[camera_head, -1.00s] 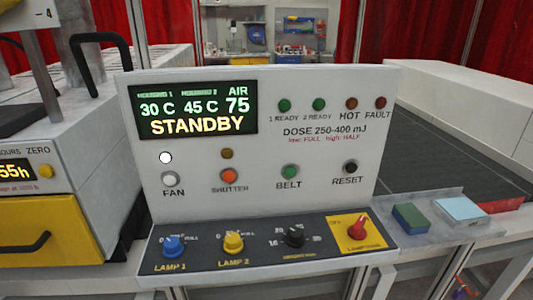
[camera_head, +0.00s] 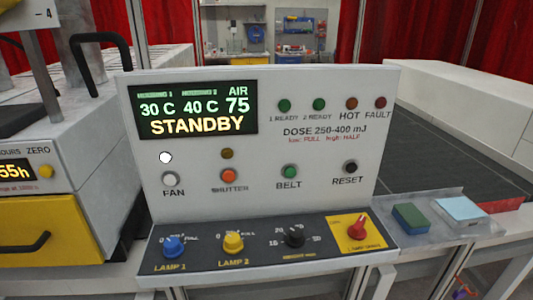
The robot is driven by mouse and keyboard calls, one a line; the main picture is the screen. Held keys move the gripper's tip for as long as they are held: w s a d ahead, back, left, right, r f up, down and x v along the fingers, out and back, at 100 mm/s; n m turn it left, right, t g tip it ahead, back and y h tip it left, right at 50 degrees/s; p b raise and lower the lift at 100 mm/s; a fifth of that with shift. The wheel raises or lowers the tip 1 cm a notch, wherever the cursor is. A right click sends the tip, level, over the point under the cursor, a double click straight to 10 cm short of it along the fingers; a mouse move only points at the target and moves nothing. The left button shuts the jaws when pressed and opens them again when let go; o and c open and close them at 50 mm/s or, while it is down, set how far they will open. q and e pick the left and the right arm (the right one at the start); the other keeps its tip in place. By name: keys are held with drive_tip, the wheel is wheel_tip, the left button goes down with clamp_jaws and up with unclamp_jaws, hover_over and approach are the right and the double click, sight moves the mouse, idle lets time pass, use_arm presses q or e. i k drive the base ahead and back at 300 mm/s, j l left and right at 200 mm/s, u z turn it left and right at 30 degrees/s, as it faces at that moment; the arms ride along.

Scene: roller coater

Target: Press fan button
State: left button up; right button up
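The fan button (camera_head: 170,179) is a round white button in a grey ring, above the label FAN at the lower left of the upright white control panel (camera_head: 265,200). A round white lamp (camera_head: 166,157) above it is lit. The display (camera_head: 194,110) reads 30 C, 40 C, AIR 75 and STANDBY. Neither of my grippers is in the head view, and nothing covers the fan button.
Orange shutter (camera_head: 227,175), green belt (camera_head: 290,171) and black reset (camera_head: 350,167) buttons sit right of the fan button. Below are several knobs on a sloped console. A machine with a yellow drawer (camera_head: 48,228) stands left, a dark conveyor (camera_head: 440,150) right.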

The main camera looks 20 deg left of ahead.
sight(169, 179)
drive_tip(key=u, duration=1.45)
